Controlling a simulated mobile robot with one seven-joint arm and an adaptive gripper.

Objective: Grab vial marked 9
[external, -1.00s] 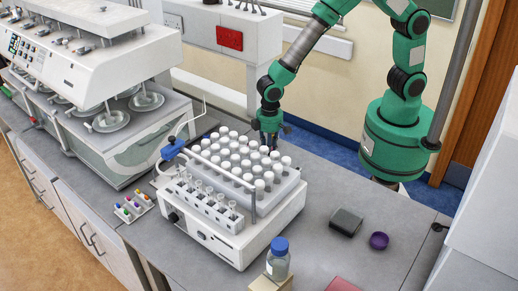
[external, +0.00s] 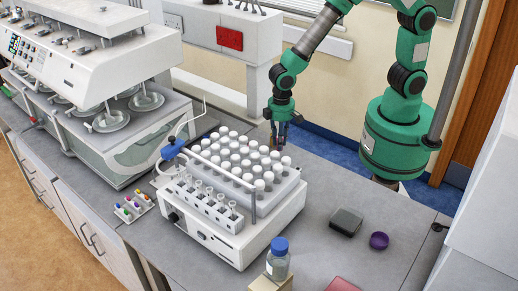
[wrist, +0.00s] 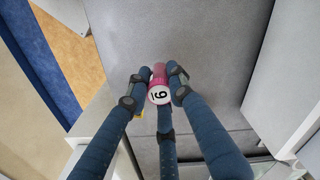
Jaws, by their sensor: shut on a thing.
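The vial (wrist: 159,84) is pink with a white round end bearing a black digit, which reads as 9 or 6 depending on which way up it is. In the wrist view my gripper (wrist: 157,83) has its dark blue fingers closed around it. In the external view my gripper (external: 279,143) hangs fingers down just behind the rack of white-capped vials (external: 240,160), apart from it. The held vial cannot be clearly made out there.
The white-capped vials stand on a white machine with a row of clear tubes (external: 210,200) in front. A blue-capped bottle (external: 278,262), a dark box (external: 346,222) and a purple dish (external: 379,240) are to the right. Grey bench between them is clear.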

